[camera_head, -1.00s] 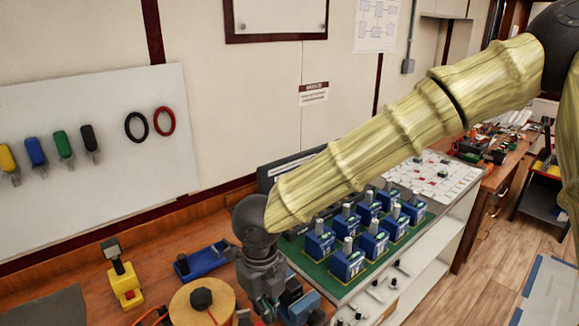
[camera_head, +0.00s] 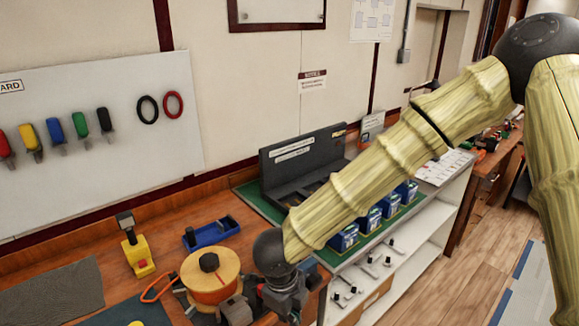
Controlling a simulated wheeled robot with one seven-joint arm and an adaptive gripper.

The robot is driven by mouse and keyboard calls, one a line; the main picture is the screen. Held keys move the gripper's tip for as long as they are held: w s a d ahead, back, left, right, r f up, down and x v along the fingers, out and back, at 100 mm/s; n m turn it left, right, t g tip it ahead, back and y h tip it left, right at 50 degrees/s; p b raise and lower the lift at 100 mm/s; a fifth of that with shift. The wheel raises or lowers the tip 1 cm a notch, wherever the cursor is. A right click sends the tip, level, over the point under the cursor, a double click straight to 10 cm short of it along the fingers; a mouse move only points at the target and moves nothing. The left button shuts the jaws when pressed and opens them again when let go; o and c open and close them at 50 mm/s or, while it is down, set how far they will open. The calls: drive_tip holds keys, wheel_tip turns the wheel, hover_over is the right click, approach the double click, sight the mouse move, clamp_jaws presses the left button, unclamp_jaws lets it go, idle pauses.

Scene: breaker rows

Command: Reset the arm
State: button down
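My arm, in a pale yellow-green ribbed cover, reaches from the upper right down to the lower middle of the head view. My gripper (camera_head: 285,306) is at its end, low in the picture, just right of an orange and yellow spool (camera_head: 212,285). The fingers point down and are partly cut off or dark against the bench, so their opening does not show clearly. Several blue breakers (camera_head: 345,238) stand in a row on a green mat (camera_head: 270,207), and my forearm hides part of them.
A dark grey rack (camera_head: 300,158) stands behind the breakers. A yellow tool (camera_head: 136,250) and a blue tool (camera_head: 211,233) are on the wooden bench. A white shelf unit (camera_head: 420,240) and bare floor are at right.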

drive_tip(key=s+d+f+n+t+b, duration=0.1)
drive_tip(key=s+d+f+n, duration=0.2)
drive_tip(key=d+f+n, duration=0.6)
drive_tip(key=s+d+f+n+t, duration=0.1)
drive_tip(key=s+d+f+n, duration=0.3)
drive_tip(key=f, duration=0.9)
drive_tip(key=s+d+f+n+g, duration=0.1)
drive_tip(key=s+d+f+n, duration=0.4)
drive_tip(key=s, duration=0.2)
drive_tip(key=s+d+f+n+g+y+b, duration=0.1)
drive_tip(key=s+d+f+n, duration=0.3)
drive_tip(key=s, duration=0.4)
drive_tip(key=shift+s+d+f+n+g, duration=0.15)
drive_tip(key=shift+d+f+n+g, duration=0.3)
drive_tip(key=shift+n, duration=0.55)
